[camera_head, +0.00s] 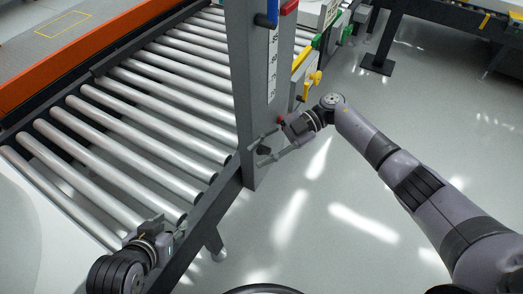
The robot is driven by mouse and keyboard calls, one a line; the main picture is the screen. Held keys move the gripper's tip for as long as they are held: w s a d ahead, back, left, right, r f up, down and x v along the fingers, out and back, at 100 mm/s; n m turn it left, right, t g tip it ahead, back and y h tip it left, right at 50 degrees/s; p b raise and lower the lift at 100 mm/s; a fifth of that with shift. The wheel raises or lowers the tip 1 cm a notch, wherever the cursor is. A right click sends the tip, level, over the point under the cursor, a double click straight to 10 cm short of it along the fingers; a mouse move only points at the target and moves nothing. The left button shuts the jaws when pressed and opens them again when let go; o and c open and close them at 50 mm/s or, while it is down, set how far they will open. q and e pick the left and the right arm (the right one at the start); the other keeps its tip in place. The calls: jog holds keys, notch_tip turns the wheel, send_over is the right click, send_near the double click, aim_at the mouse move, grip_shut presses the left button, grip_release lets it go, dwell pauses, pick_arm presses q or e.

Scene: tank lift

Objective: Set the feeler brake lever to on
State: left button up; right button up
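A grey column (243,60) stands at the edge of the roller conveyor and carries a white number scale (273,62). A small dark knob or lever (264,151) sits low on the column; I cannot tell for sure if it is the feeler brake lever. My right gripper (259,153) is at the column's lower part, its fingers spread apart on either side of this dark piece. I cannot tell whether they touch it. My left gripper (165,228) is at the lower left by the conveyor's near edge; its fingers are too small and overlapped to read.
The roller conveyor (150,90) with an orange side rail (85,62) fills the left. Blue (272,12) and red (289,7) handles sit high on the column. A yellow knob (315,77) is behind my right wrist. Open shiny floor (420,130) lies to the right.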

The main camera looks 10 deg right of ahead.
jog(key=v, duration=0.8)
jog(key=shift+c, duration=0.4)
